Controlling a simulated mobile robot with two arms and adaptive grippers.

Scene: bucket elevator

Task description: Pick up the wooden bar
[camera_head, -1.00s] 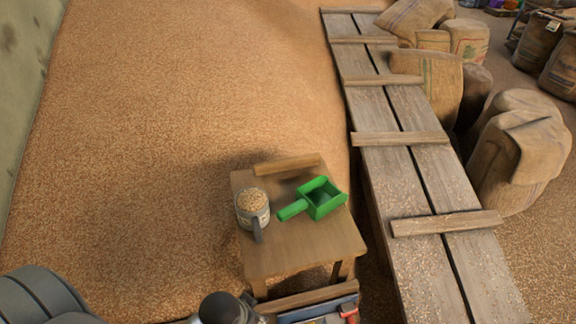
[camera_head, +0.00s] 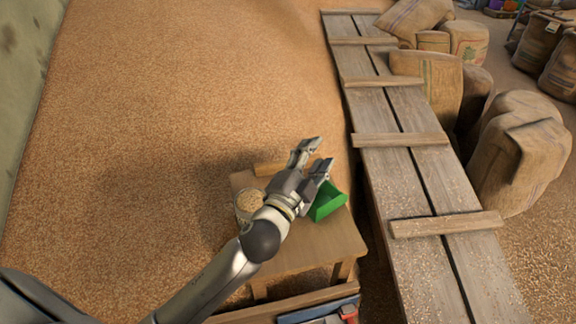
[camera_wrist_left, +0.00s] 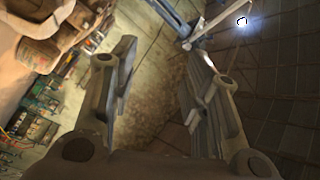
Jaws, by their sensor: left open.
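The wooden bar (camera_head: 268,169) lies along the far edge of a small wooden table (camera_head: 320,250) in the head view. Its right part is hidden behind my left gripper (camera_head: 317,154). The left gripper is above the table, with its fingers apart and nothing between them. In the left wrist view the open fingers (camera_wrist_left: 160,85) also frame empty space, and the bar does not show there. I cannot tell the height gap between the fingers and the bar. My right gripper is not in view.
A grain-filled jug (camera_head: 246,205) and a green scoop (camera_head: 328,204) stand on the table, both partly hidden by my left arm.

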